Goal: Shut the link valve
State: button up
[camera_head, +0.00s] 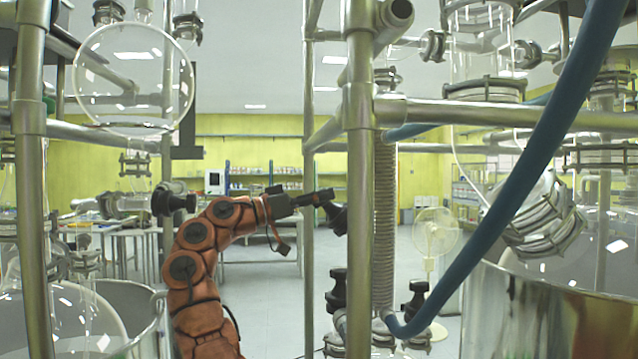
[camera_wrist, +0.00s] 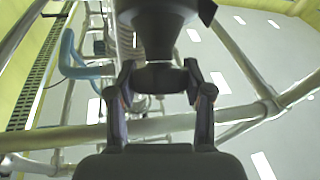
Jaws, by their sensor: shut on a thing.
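My orange arm reaches in from the lower left in the head view, and my gripper (camera_head: 328,203) is beside the middle steel post. It is shut on a black valve handle (camera_head: 340,221), which I take to be the link valve's. In the wrist view the two fingers of my gripper (camera_wrist: 159,76) close on either side of this dark handle (camera_wrist: 160,30), whose wide body fills the top centre. The valve's body behind the handle is mostly hidden by the post and handle, so I cannot tell how far it is turned.
Steel posts (camera_head: 359,180) and rails stand close around my gripper. A blue hose (camera_head: 505,190) hangs at the right by a ribbed tube (camera_head: 385,220). Other black handles (camera_head: 337,290) sit below, and one (camera_head: 172,203) at left. A glass flask (camera_head: 133,75) hangs upper left.

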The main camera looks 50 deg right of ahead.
jog(key=shift+r+m+g+y+p, duration=0.2)
jog(key=shift+m+g+y+p, duration=0.3)
jog(key=shift+m+g+p, duration=0.65)
jog(key=shift+r+m+g+y+p, duration=0.2)
jog(key=shift+m+g+y+p, duration=0.45)
jog(key=shift+p, duration=0.9)
jog(key=shift+f+m+g+y+p, duration=0.2)
jog(key=shift+m+g+p, duration=0.3)
jog(key=shift+m+p, duration=0.45)
jog(key=shift+y+p, duration=0.25)
jog(key=shift+p, duration=0.15)
jog(key=shift+f+m+g, duration=0.2)
jog(key=shift+m+g, duration=0.1)
jog(key=shift+m, duration=0.05)
jog(key=o, duration=1.2)
jog(key=shift+c, duration=0.2)
jog(key=shift+s+f+n+t+h+b, duration=0.1)
jog(key=shift+f+n+t+h+b, duration=0.2)
jog(key=shift+b, duration=0.45)
jog(key=shift+n+t+h+b, duration=0.1)
jog(key=shift+n+t+b, duration=0.2)
jog(key=shift+n+b, duration=0.35)
jog(key=n+t+h+b, duration=0.1)
jog(key=n+t+b, duration=0.1)
jog(key=b, duration=0.2)
jog(key=shift+n+h+b, duration=0.25)
jog(key=shift+h+b, duration=0.05)
